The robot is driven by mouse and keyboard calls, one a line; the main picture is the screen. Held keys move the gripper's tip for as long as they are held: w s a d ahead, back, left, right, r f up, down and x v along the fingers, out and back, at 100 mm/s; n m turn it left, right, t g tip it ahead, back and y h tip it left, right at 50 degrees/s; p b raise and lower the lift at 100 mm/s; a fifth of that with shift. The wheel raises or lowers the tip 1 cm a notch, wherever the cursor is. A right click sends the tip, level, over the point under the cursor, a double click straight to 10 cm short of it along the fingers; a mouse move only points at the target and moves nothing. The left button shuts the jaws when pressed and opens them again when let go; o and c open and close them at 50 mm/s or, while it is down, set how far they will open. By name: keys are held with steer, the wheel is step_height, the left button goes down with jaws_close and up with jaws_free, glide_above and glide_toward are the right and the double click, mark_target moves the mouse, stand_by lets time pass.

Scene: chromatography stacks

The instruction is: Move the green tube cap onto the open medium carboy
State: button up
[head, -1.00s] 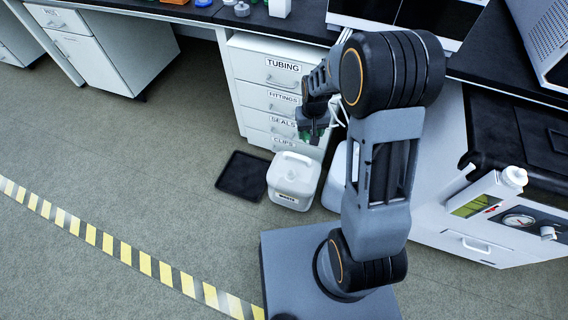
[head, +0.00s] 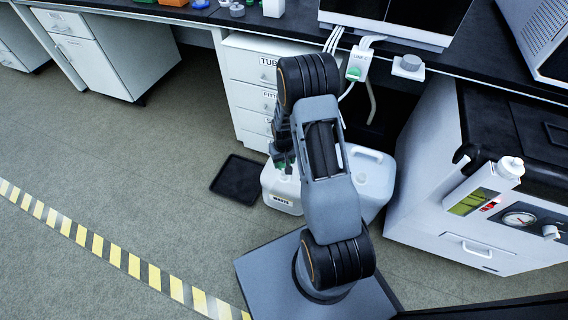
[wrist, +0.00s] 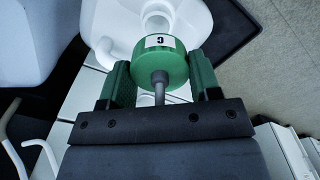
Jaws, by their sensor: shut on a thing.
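The green tube cap (wrist: 176,68), marked with a C, sits between the green fingers of my gripper (wrist: 160,72), with a grey stem toward me. My gripper (head: 284,163) is shut on it. In the head view it is low over the white carboy (head: 282,194) with a WASTE label. In the wrist view a white carboy (wrist: 103,22) lies beyond the cap. My arm hides part of the carboys in the head view.
A larger white carboy (head: 372,178) stands right of the WASTE carboy. A black tray (head: 238,180) lies on the floor to its left. Labelled drawers (head: 248,95) stand behind. A LINE C holder (head: 357,67) with a green part hangs at the bench edge. The floor at left is clear.

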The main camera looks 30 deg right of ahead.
steer(key=shift+d+f, duration=0.15)
steer(key=shift+f, duration=0.5)
steer(key=shift+f+b, duration=1.65)
steer(key=shift+f, duration=0.25)
steer(key=shift+s+f, duration=0.1)
steer(key=shift+f, duration=0.05)
steer(key=shift+f+b, duration=0.65)
steer(key=shift+f, duration=0.2)
steer(key=shift+f+b, duration=0.3)
steer(key=shift+f, duration=0.15)
steer(key=o, duration=1.3)
steer(key=shift+c, duration=0.2)
steer(key=shift+r, duration=0.2)
